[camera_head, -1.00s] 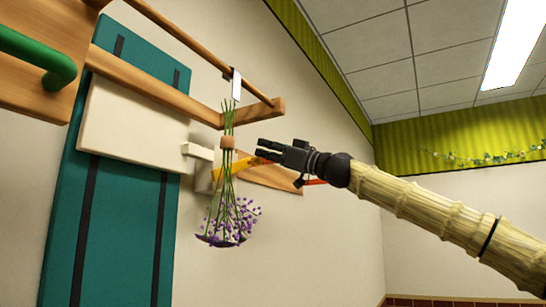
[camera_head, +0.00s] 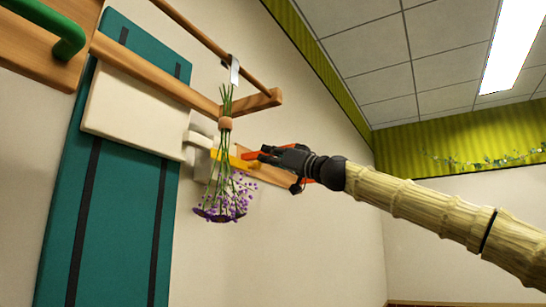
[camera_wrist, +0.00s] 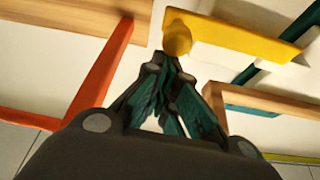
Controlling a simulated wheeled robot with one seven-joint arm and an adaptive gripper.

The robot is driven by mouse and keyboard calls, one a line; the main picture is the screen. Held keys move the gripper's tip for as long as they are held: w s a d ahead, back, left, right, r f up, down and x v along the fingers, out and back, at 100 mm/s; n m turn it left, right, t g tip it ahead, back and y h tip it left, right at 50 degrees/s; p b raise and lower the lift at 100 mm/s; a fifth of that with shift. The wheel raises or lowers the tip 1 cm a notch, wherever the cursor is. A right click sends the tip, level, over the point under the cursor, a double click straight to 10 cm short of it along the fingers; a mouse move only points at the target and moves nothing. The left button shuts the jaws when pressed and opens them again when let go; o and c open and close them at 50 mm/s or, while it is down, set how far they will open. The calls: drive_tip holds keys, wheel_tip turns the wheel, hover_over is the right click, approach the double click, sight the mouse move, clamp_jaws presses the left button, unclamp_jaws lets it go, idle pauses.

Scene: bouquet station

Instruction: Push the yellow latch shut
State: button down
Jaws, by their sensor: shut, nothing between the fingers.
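The yellow latch (camera_head: 234,160) is a flat bar on the wall fixture, partly hidden behind the hanging flower stems in the head view. It slopes down to the right there. In the wrist view the yellow latch (camera_wrist: 240,38) shows as a long bar with a round yellow knob (camera_wrist: 177,38) at its left end. My gripper (camera_head: 262,154) is shut and empty, just right of the latch. In the wrist view my gripper (camera_wrist: 168,66) has its fingertips together just below the knob; I cannot tell whether they touch it.
A purple flower bunch (camera_head: 226,195) hangs from a metal clip (camera_head: 234,70) in front of the latch. A red-orange strip (camera_wrist: 103,85) lies close to the left of my fingers. A cream panel (camera_head: 135,115) crosses the teal board (camera_head: 120,215). A wooden rail (camera_head: 150,75) runs above.

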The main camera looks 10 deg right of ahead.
drive_tip(key=shift+f, duration=0.2)
idle(0.4)
drive_tip(key=b+v, duration=0.5)
drive_tip(key=v, duration=0.5)
drive_tip(key=shift+r+b, duration=0.25)
drive_tip(key=shift+b, duration=0.05)
drive_tip(key=shift+s, duration=0.15)
